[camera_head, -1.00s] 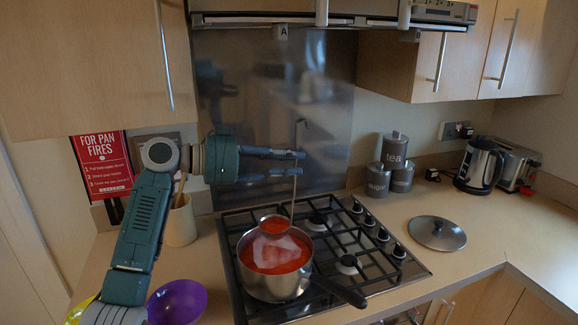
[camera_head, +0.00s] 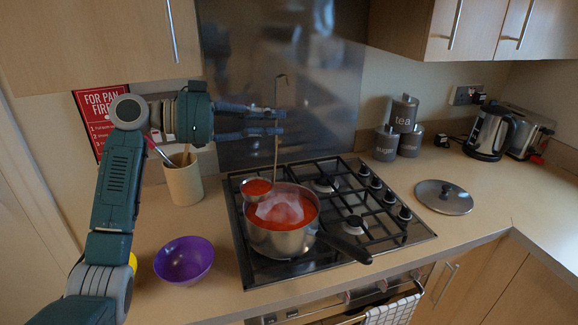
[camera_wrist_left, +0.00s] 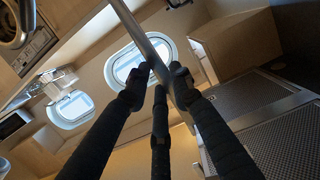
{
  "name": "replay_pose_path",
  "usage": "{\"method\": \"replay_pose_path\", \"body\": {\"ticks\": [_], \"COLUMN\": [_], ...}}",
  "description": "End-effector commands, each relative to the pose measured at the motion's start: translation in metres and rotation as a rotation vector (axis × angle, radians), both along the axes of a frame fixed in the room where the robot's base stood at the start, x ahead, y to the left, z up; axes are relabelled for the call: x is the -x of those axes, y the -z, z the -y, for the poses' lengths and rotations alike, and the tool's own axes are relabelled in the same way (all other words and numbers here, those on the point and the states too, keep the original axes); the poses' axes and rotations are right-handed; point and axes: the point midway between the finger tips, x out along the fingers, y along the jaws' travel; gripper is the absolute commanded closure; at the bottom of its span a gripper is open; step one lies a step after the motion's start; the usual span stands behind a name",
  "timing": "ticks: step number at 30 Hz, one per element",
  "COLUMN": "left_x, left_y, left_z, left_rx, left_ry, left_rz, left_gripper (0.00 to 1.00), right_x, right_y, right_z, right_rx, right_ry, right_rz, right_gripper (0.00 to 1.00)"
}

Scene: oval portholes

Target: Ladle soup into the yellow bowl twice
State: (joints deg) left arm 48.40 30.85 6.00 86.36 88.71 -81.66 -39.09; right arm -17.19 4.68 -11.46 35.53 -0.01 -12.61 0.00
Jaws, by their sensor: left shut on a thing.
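My left gripper (camera_head: 281,122) is shut on the handle of the ladle (camera_head: 276,152), which hangs down nearly upright; the handle also shows between the fingers in the left wrist view (camera_wrist_left: 148,48). The ladle's cup, with red soup (camera_head: 257,186) in it, is at the back-left rim of the steel pot (camera_head: 283,243). I cannot tell whether cup and rim touch. The pot holds red soup with a pale reflection on it. Only a sliver of the yellow bowl (camera_head: 132,262) shows at the left; my left arm hides the rest. My right gripper is not in view.
A purple bowl (camera_head: 184,261) stands on the counter left of the hob (camera_head: 390,240). A utensil crock (camera_head: 184,182) stands behind it. The pot's black handle (camera_head: 345,247) points to the front right. A lid (camera_head: 443,197) lies on the right counter.

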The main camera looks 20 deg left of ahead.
Motion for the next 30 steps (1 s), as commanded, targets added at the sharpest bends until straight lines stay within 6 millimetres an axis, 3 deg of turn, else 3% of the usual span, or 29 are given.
{"method": "replay_pose_path", "body": {"ticks": [30], "left_x": [0.082], "left_y": [0.002], "left_z": [-0.105], "left_rx": [-0.001], "left_ry": [-0.002], "left_rz": [0.001], "left_gripper": [1.00], "right_x": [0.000], "right_y": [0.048], "right_z": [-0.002], "right_rx": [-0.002], "right_ry": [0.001], "right_rz": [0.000], "right_gripper": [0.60]}}
